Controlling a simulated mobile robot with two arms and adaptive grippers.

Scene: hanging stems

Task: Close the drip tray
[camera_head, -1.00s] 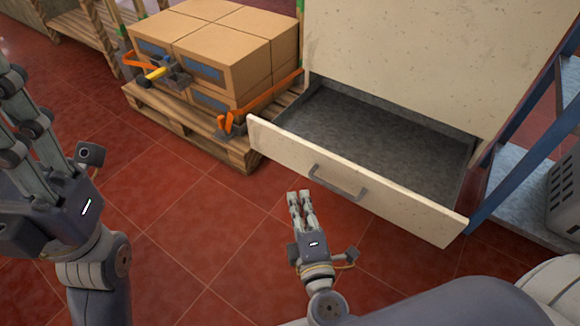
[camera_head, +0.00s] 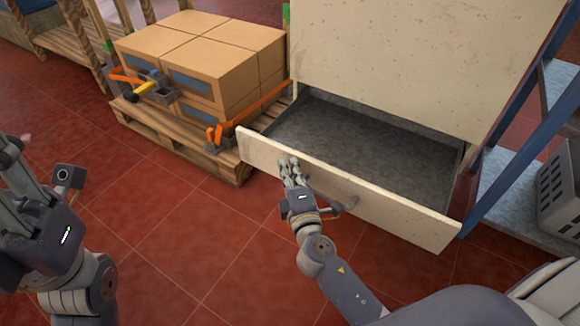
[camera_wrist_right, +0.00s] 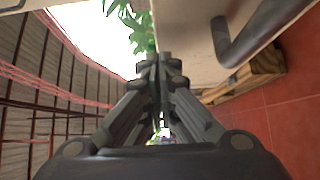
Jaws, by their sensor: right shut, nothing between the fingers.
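The drip tray (camera_head: 400,209) is a cream-fronted drawer with a grey interior (camera_head: 375,140), pulled out from the large cream cabinet (camera_head: 400,50). Its grey handle is partly hidden behind my right gripper in the head view and shows at upper right in the right wrist view (camera_wrist_right: 245,40). My right gripper (camera_head: 289,163) is shut and empty, with its fingertips at the front panel, left of the handle; I cannot tell if they touch it. Its closed fingers also show in the wrist view (camera_wrist_right: 160,62). My left gripper (camera_head: 12,165) is at the left edge, partly cut off, away from the tray.
A wooden pallet (camera_head: 175,133) with cardboard boxes (camera_head: 205,60) and orange straps stands left of the tray. A blue-framed shelf (camera_head: 515,165) with a grey crate (camera_head: 562,190) stands to the right. The red tiled floor (camera_head: 190,245) before the tray is clear.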

